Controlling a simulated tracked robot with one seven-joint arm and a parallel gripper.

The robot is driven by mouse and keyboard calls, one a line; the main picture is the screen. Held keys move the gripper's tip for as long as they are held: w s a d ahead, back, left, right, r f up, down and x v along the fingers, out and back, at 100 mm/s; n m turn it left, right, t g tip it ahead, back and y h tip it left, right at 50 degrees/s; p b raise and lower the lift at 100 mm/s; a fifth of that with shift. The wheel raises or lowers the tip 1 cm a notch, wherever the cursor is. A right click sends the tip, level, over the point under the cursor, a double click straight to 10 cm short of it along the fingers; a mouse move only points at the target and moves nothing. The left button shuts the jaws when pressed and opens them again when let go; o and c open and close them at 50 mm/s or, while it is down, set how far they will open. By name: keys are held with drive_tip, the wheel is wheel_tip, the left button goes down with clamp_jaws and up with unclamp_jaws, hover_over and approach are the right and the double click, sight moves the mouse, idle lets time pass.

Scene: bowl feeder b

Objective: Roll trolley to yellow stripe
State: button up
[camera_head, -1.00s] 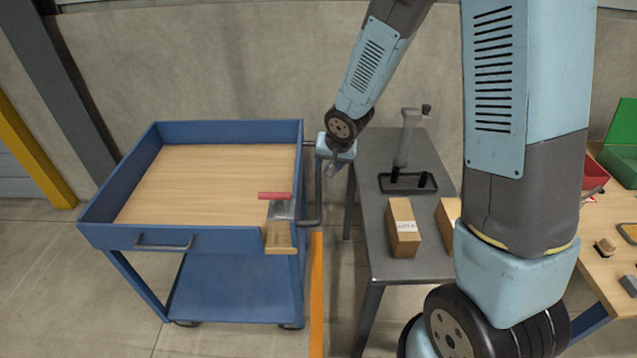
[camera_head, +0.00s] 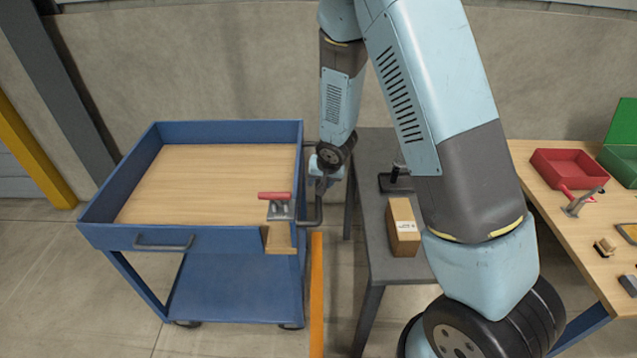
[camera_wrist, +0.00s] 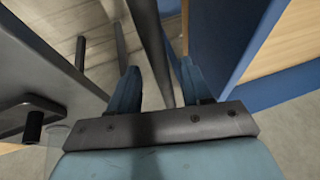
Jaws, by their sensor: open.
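The blue trolley (camera_head: 190,240) with a wooden top stands at the left in the head view, and its blue side also shows in the wrist view (camera_wrist: 215,40). A dark bar handle (camera_head: 318,212) is on its right side. My gripper (camera_head: 323,184) is at this handle. In the wrist view the dark bar (camera_wrist: 152,40) runs between the two blue fingers of my open gripper (camera_wrist: 158,75); contact cannot be told.
A grey table (camera_head: 385,265) with a cardboard box (camera_head: 402,228) stands close right of the stripe. A red-handled clamp (camera_head: 280,208) sits on the trolley's near right corner. A wooden workbench (camera_head: 560,215) with a red bin (camera_head: 568,168) is farther right.

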drive_tip(key=shift+w+a+f, duration=0.1)
drive_tip(key=shift+w+f, duration=0.15)
drive_tip(key=shift+f, duration=0.3)
clamp_jaws()
idle(0.5)
